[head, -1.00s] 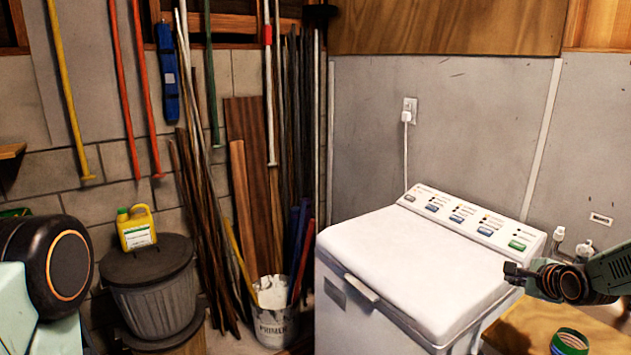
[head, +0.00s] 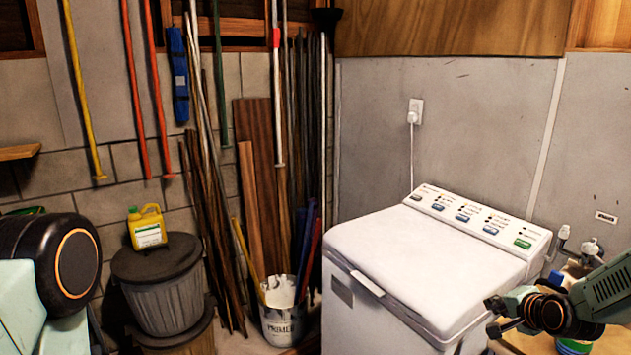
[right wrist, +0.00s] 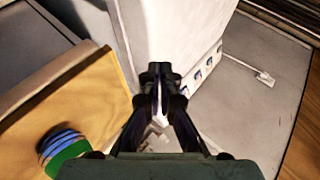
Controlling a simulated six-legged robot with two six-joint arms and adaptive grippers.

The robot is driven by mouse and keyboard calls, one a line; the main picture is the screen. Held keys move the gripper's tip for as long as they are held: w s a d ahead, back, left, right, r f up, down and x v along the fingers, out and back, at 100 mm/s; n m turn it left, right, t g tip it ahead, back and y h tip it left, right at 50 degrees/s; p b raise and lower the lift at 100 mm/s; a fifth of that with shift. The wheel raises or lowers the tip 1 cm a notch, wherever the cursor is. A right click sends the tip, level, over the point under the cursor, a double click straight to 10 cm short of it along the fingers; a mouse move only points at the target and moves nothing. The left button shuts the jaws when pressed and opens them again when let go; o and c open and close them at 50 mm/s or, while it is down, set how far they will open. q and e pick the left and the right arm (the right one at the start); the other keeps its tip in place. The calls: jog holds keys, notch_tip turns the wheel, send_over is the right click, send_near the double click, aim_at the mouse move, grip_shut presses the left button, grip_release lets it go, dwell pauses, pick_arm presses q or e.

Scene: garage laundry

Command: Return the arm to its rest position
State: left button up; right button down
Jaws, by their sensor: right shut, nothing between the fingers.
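My right gripper (head: 494,317) comes in from the right edge of the head view, at the right front corner of the washing machine. In the right wrist view its fingers (right wrist: 160,72) are together with nothing between them. The white washing machine (head: 410,262) has its lid down and a row of coloured buttons on its back panel. It also shows in the right wrist view (right wrist: 178,30). A dark rounded part of my left arm shows at the left edge of the head view; my left gripper is out of view.
A wooden surface (right wrist: 85,95) beside the machine holds a round green and blue striped thing (right wrist: 62,150). A yellow jug (head: 147,228) stands on a lidded grey bin (head: 160,290). A primer bucket (head: 283,322) and several poles and boards stand at the back wall.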

jog(key=s+a+f+n+g+y+b, duration=0.1)
jog(key=s+a+f+n+g+b, duration=0.65)
jog(key=s+a+f, duration=0.95)
jog(key=s+a+f+n+g+b, duration=0.1)
jog(key=s+a+f+n+b, duration=0.1)
jog(key=s+f, duration=0.3)
jog(key=s+a+f+n+g+b, duration=0.1)
jog(key=s+f, duration=0.4)
jog(key=s, duration=0.6)
jog(key=s+a+f+n+g+b, duration=0.1)
jog(key=s+a+f+n+b, duration=0.2)
jog(key=s+f+b, duration=0.2)
jog(key=s, duration=0.3)
jog(key=shift+s+n, duration=0.2)
jog(key=shift+n, duration=0.15)
jog(key=shift+w, duration=0.15)
jog(key=shift+d, duration=0.1)
jog(key=c, duration=2.1)
grip_release()
